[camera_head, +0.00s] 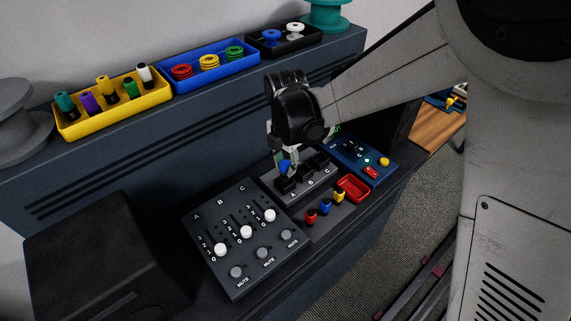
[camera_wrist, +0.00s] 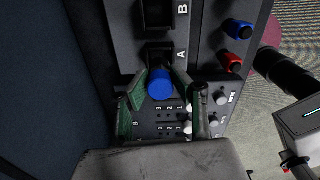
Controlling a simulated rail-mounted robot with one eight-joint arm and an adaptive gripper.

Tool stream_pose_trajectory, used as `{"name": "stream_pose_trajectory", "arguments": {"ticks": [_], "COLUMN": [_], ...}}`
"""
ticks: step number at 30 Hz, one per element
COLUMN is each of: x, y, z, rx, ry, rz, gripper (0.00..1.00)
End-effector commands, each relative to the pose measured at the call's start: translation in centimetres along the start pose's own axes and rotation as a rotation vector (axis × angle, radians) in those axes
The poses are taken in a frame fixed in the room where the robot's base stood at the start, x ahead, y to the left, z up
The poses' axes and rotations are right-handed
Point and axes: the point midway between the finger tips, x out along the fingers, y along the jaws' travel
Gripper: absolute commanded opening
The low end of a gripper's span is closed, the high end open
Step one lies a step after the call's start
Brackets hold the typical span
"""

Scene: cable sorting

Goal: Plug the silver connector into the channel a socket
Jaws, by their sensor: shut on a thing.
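My gripper (camera_head: 284,163) reaches down over the socket panel, its fingers shut on a plug with a blue end (camera_head: 285,168). In the wrist view this blue end (camera_wrist: 160,83) sits between my green-sided fingertips (camera_wrist: 161,88). The rest of the plug is hidden, so I cannot tell whether its body is silver. The channel A socket (camera_head: 284,185) is a black block just below the plug in the head view. In the wrist view the socket (camera_wrist: 158,50) shows beside label A, partly behind the blue end. I cannot tell whether plug and socket touch.
The B socket (camera_wrist: 159,12) is beside A. Red (camera_head: 311,217), blue (camera_head: 326,206) and yellow (camera_head: 340,194) plugs stand by a red tray (camera_head: 353,188). A slider panel (camera_head: 238,262) is in front; a blue switch box (camera_head: 362,160) is at right. Bins line the back ledge.

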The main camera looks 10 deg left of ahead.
Motion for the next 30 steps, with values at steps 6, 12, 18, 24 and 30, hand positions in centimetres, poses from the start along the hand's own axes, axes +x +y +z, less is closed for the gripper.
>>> {"name": "stream_pose_trajectory", "arguments": {"ticks": [6,12,18,24,30], "x": [0.02,0.34,0.64,0.59,0.65], "y": [0.0,0.0,0.0,0.0,0.0], "z": [0.0,-0.01,0.0,0.0,-0.01], "rx": [0.0,0.0,0.0,0.0,0.0], "ry": [0.0,0.0,0.0,0.0,0.0], "rz": [0.0,0.0,0.0,0.0,0.0], "gripper": [0.0,0.0,0.0,0.0,0.0]}}
